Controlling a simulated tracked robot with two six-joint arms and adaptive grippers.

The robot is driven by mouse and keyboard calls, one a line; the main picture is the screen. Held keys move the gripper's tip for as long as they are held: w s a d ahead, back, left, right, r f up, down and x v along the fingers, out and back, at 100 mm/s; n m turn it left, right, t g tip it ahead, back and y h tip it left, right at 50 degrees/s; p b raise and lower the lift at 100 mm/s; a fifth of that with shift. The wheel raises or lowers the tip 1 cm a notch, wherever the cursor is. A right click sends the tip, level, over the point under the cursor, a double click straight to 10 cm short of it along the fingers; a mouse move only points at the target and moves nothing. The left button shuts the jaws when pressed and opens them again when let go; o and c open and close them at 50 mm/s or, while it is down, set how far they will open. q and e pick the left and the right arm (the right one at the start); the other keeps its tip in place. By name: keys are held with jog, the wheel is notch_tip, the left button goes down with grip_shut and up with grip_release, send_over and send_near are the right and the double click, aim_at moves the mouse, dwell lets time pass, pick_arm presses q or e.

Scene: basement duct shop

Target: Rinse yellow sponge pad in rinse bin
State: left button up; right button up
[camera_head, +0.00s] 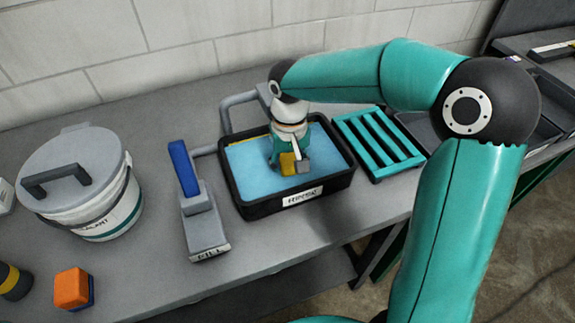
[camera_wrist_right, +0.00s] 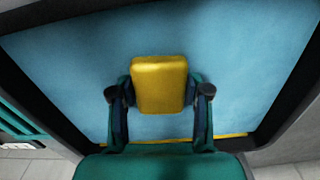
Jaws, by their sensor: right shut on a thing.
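The yellow sponge pad (camera_wrist_right: 159,84) is between the two fingers of my right gripper (camera_wrist_right: 159,100) in the right wrist view, with blue water behind it. In the head view the yellow sponge pad (camera_head: 288,163) shows at the fingertips of my right gripper (camera_head: 290,158), which points down over the rinse bin (camera_head: 240,197). The rinse bin is a black tray of light blue water with a label on its front. Whether the pad touches the water is hard to tell. My left gripper is not in view.
A teal slatted rack (camera_head: 378,143) stands right of the bin, with dark trays (camera_head: 425,128) beyond it. A grey tool with a blue handle (camera_head: 203,222) stands left of the bin. A lidded white bucket (camera_head: 108,215) and an orange block (camera_head: 71,287) are farther left.

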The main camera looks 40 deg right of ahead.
aim_at(288, 162)
jog(key=shift+r+p, duration=2.85)
jog(key=shift+r, duration=0.65)
jog(key=shift+a+f, duration=0.1)
